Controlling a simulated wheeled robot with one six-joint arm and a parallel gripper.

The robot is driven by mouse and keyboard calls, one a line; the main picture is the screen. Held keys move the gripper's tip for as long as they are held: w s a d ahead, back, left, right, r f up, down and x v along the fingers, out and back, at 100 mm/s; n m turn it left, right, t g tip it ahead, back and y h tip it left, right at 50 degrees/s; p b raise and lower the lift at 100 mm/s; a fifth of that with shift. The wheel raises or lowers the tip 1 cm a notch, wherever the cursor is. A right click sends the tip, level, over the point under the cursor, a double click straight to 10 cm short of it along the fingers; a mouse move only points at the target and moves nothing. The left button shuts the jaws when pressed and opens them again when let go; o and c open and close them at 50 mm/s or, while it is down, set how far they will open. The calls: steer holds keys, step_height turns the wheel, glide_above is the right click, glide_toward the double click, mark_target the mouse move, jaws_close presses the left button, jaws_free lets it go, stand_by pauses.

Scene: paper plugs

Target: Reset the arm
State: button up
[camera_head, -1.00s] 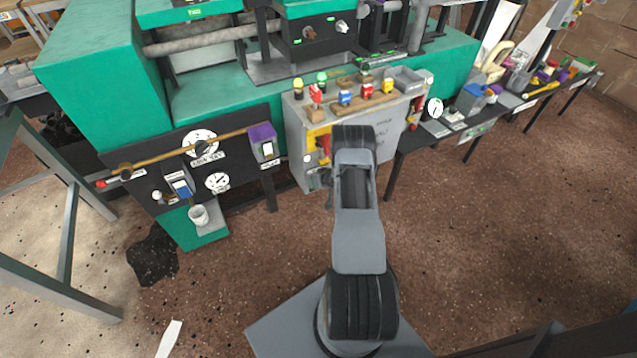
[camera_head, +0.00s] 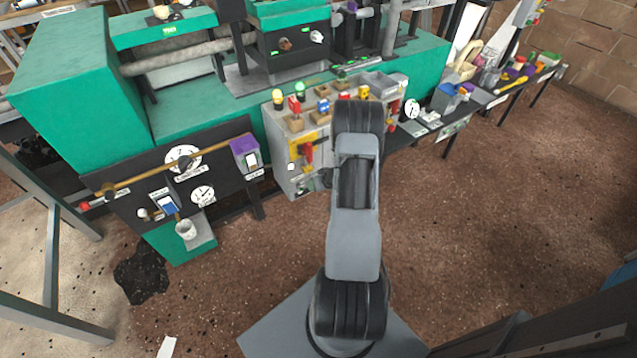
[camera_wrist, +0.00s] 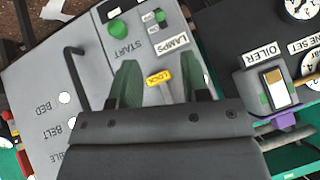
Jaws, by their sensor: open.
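My arm reaches up the middle of the head view toward the grey control panel (camera_head: 290,166); my gripper is hidden there behind my own arm. In the wrist view my gripper (camera_wrist: 163,80) is open, its two dark green fingers apart. A yellow LOCK tag (camera_wrist: 159,77) on a pale stem shows between the fingers; I cannot tell whether they touch it. Nothing is visibly held. The panel face fills the wrist view's left side, with a green START button (camera_wrist: 117,28), a LAMPS label (camera_wrist: 168,41) and a black hooked rod (camera_wrist: 76,75).
The green machine (camera_head: 75,80) stands behind the panel. The OILER switch (camera_wrist: 272,83) is close at right in the wrist view. A cluttered bench (camera_head: 495,95) is at right; open floor lies before it.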

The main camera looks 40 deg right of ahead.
steer(key=shift+s+r, duration=0.25)
steer(key=shift+r, duration=0.05)
stand_by(0.5)
steer(key=s+d+f+g+h, duration=0.2)
steer(key=s+d+g+h, duration=0.1)
steer(key=s, duration=0.2)
steer(key=s+a+r+g+h+p, duration=0.2)
steer(key=s+r+g, duration=0.2)
steer(key=r, duration=0.5)
steer(key=s+a+r+n+t+y+p, duration=0.1)
steer(key=s+a+r+p, duration=0.1)
steer(key=a+r, duration=0.7)
steer(key=s+a+r+n+y+p, duration=0.1)
steer(key=s+a+r+p, duration=0.2)
steer(key=a+r, duration=0.7)
steer(key=s+a+r+n+t+y+p, duration=0.1)
steer(key=a+r+p, duration=0.5)
steer(key=r, duration=1.3)
steer(key=s+a, duration=0.1)
steer(key=a, duration=0.2)
steer(key=shift+s+a+t+y, duration=0.3)
steer(key=shift+a, duration=0.05)
